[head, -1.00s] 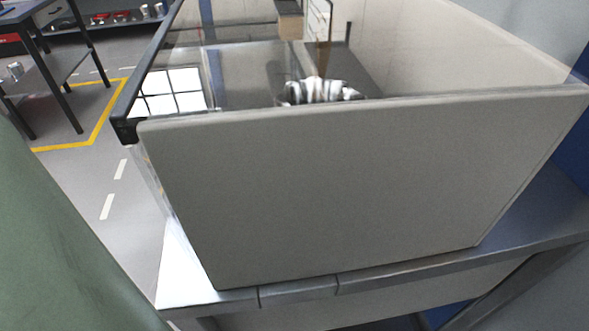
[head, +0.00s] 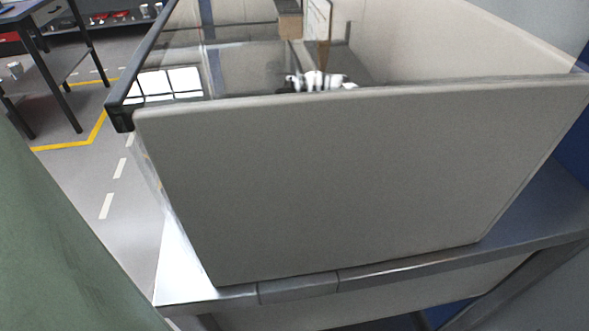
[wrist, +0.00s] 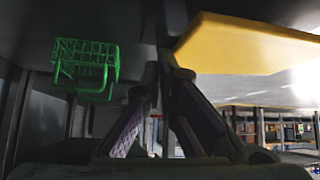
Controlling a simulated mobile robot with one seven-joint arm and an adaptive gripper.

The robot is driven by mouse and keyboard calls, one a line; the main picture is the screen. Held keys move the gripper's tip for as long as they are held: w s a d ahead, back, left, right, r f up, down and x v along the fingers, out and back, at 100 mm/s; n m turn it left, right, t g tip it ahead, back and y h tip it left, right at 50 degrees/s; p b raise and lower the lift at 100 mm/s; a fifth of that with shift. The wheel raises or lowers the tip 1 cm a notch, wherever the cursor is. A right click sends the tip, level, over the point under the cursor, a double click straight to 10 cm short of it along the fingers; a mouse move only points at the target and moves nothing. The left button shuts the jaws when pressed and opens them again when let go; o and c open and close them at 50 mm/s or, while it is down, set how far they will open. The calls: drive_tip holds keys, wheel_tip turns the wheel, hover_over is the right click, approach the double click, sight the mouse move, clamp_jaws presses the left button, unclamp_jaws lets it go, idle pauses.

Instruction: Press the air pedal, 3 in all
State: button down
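My gripper (wrist: 164,88) shows at the middle of the wrist view. Its two dark fingers slant inward and their tips come together, with nothing seen held between them. A yellow slab (wrist: 245,45) lies beyond the fingertips at upper right, and a green cage-like thing (wrist: 86,68) is at upper left. I cannot tell whether either is part of the air pedal. No pedal can be made out for sure in the head view, where my gripper is not seen.
A large grey panel (head: 350,185) of a clear-sided enclosure fills the head view, standing on a metal bench (head: 300,287). A black-and-white shiny part (head: 320,80) shows behind its top edge. Open floor (head: 85,175) and a dark-legged table (head: 40,65) are at left.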

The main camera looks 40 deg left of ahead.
drive_tip(key=shift+s+a+f, duration=0.25)
drive_tip(key=shift+s+f, duration=0.05)
drive_tip(key=shift+s, duration=0.1)
idle(0.3)
drive_tip(key=shift+r, duration=0.1)
drive_tip(key=shift+w+d+r+p, duration=0.2)
drive_tip(key=shift+r+p, duration=0.1)
drive_tip(key=shift+r, duration=0.15)
drive_tip(key=shift+w+d+r+p, duration=0.15)
drive_tip(key=shift+r+p, duration=0.1)
drive_tip(key=shift+r, duration=0.15)
drive_tip(key=shift+w+r, duration=0.15)
drive_tip(key=shift+w+d, duration=0.1)
drive_tip(key=shift+d, duration=0.05)
drive_tip(key=r+p, duration=0.1)
drive_tip(key=w+d+r, duration=0.1)
drive_tip(key=r, duration=0.1)
drive_tip(key=w+r+p, duration=0.1)
drive_tip(key=shift+d+r+p, duration=0.2)
drive_tip(key=shift+d+p, duration=0.1)
drive_tip(key=shift+d, duration=0.05)
drive_tip(key=shift+s, duration=0.1)
idle(1.3)
